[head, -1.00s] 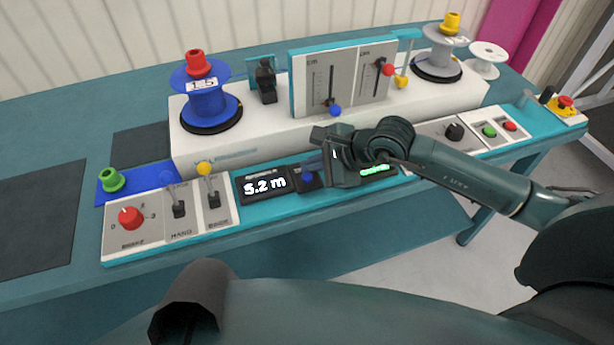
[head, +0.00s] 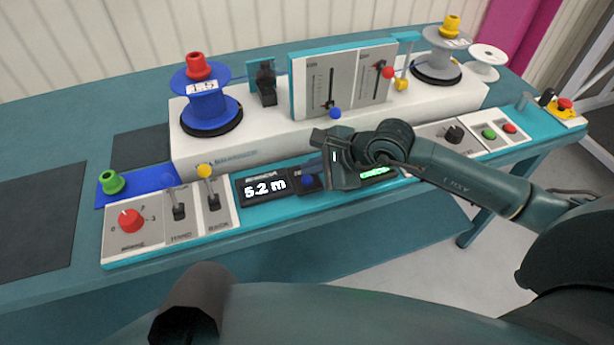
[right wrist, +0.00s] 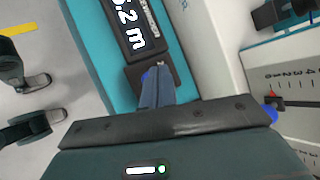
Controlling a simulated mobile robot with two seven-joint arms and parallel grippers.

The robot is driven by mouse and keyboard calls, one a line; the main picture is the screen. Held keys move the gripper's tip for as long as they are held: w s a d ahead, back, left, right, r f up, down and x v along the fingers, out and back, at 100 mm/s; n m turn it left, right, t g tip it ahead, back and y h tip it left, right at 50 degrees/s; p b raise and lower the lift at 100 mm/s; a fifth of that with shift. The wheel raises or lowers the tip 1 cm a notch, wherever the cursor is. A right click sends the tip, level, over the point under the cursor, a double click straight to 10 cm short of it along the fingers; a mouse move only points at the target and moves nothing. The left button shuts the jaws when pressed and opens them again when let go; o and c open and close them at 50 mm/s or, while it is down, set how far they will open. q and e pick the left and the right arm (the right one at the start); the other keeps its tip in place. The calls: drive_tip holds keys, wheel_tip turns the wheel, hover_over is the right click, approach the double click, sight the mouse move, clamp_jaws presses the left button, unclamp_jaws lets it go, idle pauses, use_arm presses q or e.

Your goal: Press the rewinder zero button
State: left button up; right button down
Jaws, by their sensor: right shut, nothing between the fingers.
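The zero button is a blue button (head: 308,181) on a small dark panel just right of the rewinder display (head: 265,186), which reads 5.2 m. My right gripper (head: 316,168) is shut and empty, right at the button in the head view. In the right wrist view the closed fingertips (right wrist: 156,80) lie over the small panel, and the blue button (right wrist: 146,77) shows partly at their edge. The fingers hide the rest of it. I cannot tell whether they touch it. My left gripper is not in view.
Left of the display are two levers (head: 179,210) and a red knob (head: 131,220). Behind stand a blue reel (head: 206,106), a panel with sliders (head: 340,82) and a grey reel (head: 438,62). Green and red buttons (head: 489,133) sit to the right.

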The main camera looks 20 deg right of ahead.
idle(0.5)
idle(0.3)
drive_tip(key=shift+f+b, duration=0.45)
drive_tip(key=shift+b, duration=0.15)
drive_tip(key=shift+f+b, duration=0.2)
drive_tip(key=shift+b, duration=0.1)
idle(0.3)
drive_tip(key=shift+f, duration=0.25)
idle(0.4)
drive_tip(key=shift+r, duration=0.85)
